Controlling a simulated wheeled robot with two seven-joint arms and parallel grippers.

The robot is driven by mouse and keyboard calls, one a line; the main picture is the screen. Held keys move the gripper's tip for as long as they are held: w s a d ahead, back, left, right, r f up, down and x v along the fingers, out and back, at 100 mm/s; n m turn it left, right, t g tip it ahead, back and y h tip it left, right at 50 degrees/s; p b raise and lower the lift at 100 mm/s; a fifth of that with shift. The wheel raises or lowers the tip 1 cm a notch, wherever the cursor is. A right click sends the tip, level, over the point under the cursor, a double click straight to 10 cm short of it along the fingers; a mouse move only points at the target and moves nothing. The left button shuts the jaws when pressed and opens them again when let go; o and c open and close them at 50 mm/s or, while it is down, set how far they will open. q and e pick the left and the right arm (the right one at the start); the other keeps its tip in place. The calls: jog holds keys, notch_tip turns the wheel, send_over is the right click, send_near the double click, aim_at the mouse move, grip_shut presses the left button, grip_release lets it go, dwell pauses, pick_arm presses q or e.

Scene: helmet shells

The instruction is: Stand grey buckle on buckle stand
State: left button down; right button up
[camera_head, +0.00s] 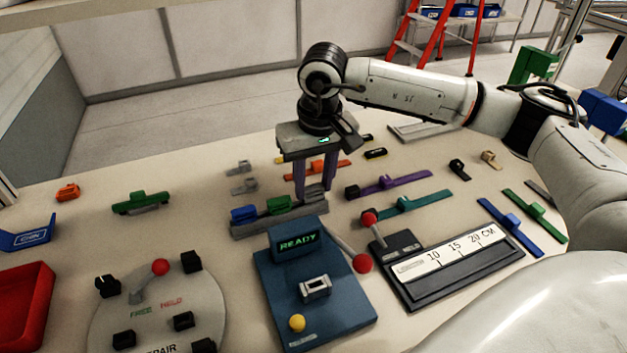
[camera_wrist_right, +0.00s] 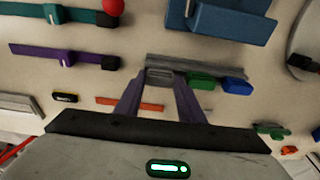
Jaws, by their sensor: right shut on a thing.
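My right gripper (camera_head: 314,188) points down with its purple fingers shut on a grey buckle (camera_head: 313,194). In the right wrist view the grey buckle (camera_wrist_right: 159,75) sits between the fingertips. The buckle stand (camera_head: 282,226) is a long grey bar behind the blue device. A blue buckle (camera_head: 243,213) and a green buckle (camera_head: 278,204) stand on its left and middle parts. The held buckle is at the stand's right end; I cannot tell whether it touches the stand. My left gripper is not in view.
A blue READY device (camera_head: 330,306) with a red-knobbed lever stands in front of the stand. A measuring fixture (camera_head: 455,265) is to its right. Purple (camera_head: 400,186) and teal (camera_head: 420,203) straps lie right of the gripper. Loose grey buckles (camera_head: 243,185) lie behind the stand.

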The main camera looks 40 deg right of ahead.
jog(key=shift+f+b, duration=0.4)
jog(key=shift+f, duration=0.05)
jog(key=o, duration=1.1)
jog(key=shift+r+p, duration=0.5)
jog(key=shift+r, duration=0.05)
jog(key=r, duration=0.4)
jog(key=s+r, duration=0.1)
jog(key=r, duration=0.6)
jog(key=shift+s+a+r, duration=0.25)
jog(key=shift+s+r, duration=0.1)
jog(key=shift+s, duration=0.05)
